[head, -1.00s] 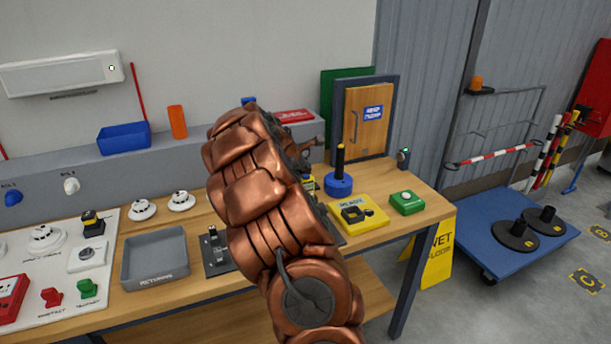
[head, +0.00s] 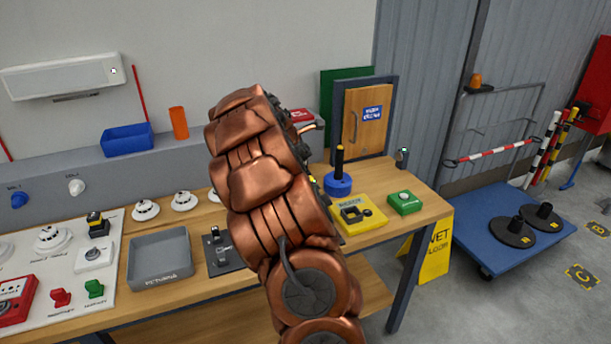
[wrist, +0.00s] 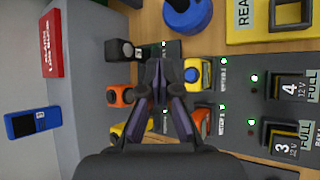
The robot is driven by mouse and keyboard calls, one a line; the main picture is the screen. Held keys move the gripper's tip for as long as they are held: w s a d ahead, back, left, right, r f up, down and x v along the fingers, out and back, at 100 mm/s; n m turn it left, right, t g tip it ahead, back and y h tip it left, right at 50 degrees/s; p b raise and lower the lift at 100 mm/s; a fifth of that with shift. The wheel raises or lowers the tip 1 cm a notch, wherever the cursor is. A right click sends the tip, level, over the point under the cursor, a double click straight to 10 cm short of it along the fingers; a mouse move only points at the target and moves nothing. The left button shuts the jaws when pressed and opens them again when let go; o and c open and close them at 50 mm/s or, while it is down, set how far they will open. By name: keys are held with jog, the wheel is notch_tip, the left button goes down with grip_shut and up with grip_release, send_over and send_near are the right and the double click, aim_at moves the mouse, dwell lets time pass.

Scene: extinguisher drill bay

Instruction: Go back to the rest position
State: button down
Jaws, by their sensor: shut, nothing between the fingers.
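My gripper (wrist: 157,95) shows in the wrist view with its dark fingers shut together and nothing between them. It is above the workbench, over a row of small orange and yellow units; I cannot tell its exact height. In the head view my copper-coloured arm rises over the middle of the bench and hides the gripper and part of the tabletop behind it.
On the bench (head: 424,203) are a grey returns tray (head: 160,272), a blue round base with a black post (head: 338,183), a yellow ready tray (head: 376,222) and a green box (head: 405,203). A blue trolley (head: 470,237) and yellow wet-floor sign (head: 437,250) stand right.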

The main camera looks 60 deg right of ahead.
jog(key=shift+a, duration=0.1)
dwell(0.3)
jog(key=s+a+r+m+y, duration=0.1)
jog(key=s+a+m, duration=0.1)
jog(key=a, duration=0.8)
jog(key=s+a+r+m+y, duration=0.1)
jog(key=s+a+m+y, duration=0.15)
jog(key=a, duration=0.75)
jog(key=s+a+r+m+y, duration=0.1)
jog(key=s+a+m, duration=0.1)
jog(key=a, duration=0.9)
jog(key=s+a+f+m+g+y, duration=0.1)
jog(key=s+a+f+y, duration=0.1)
jog(key=s+a, duration=0.7)
jog(key=s+a+f+m+g+y, duration=0.1)
jog(key=s+a+f+m+y, duration=0.1)
jog(key=s+a, duration=0.8)
jog(key=a+f, duration=0.1)
jog(key=a, duration=0.5)
jog(key=shift+s+y, duration=0.25)
jog(key=shift+y, duration=0.1)
